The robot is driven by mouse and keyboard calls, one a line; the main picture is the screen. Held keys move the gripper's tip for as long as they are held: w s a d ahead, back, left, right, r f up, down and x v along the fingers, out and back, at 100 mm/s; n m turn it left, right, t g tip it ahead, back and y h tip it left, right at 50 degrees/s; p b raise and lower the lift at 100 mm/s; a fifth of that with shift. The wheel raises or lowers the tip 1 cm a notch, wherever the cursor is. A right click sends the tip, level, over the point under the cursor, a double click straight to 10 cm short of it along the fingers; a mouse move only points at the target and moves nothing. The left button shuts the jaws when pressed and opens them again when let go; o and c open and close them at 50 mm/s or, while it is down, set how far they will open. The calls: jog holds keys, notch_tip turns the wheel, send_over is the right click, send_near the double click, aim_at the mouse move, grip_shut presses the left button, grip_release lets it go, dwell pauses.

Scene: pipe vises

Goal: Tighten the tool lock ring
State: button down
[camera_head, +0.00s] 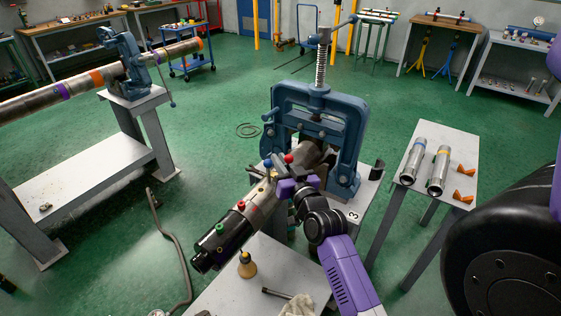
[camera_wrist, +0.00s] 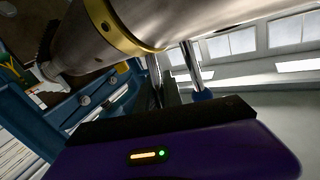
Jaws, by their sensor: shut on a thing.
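A dark and steel cylindrical tool (camera_head: 230,232) with small green and red knobs sits at the front end of a pipe in the blue vise (camera_head: 345,115). Near its vise end, short levers with a blue ball (camera_head: 267,163) and a red ball (camera_head: 288,158) stick out, seemingly from the lock ring. The wrist view shows the steel body (camera_wrist: 165,18) with a brass band (camera_wrist: 110,28) and thin rods, one with a blue end (camera_wrist: 203,95). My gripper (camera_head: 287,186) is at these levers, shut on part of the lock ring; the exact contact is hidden.
A small table (camera_head: 447,145) with two metal cylinders and orange pieces stands at right. A front table (camera_head: 260,262) holds a brass-coloured item (camera_head: 246,264), a dark rod and a cloth. A hose-like bar lies on the green floor at left. Another vise holds a long pipe further back.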

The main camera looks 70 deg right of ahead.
dwell(0.8)
jog(key=p, duration=0.3)
jog(key=shift+w+r+g+y, duration=0.3)
jog(key=shift+w, duration=0.05)
jog(key=shift+w+d+f+n+p, duration=0.1)
jog(key=shift+w+f+n+p, duration=0.15)
jog(key=shift+p, duration=0.25)
jog(key=shift+f, duration=0.1)
jog(key=c, duration=1.5)
grip_release()
jog(key=shift+w, duration=0.1)
jog(key=shift+f+b, duration=0.1)
jog(key=shift+b, duration=0.45)
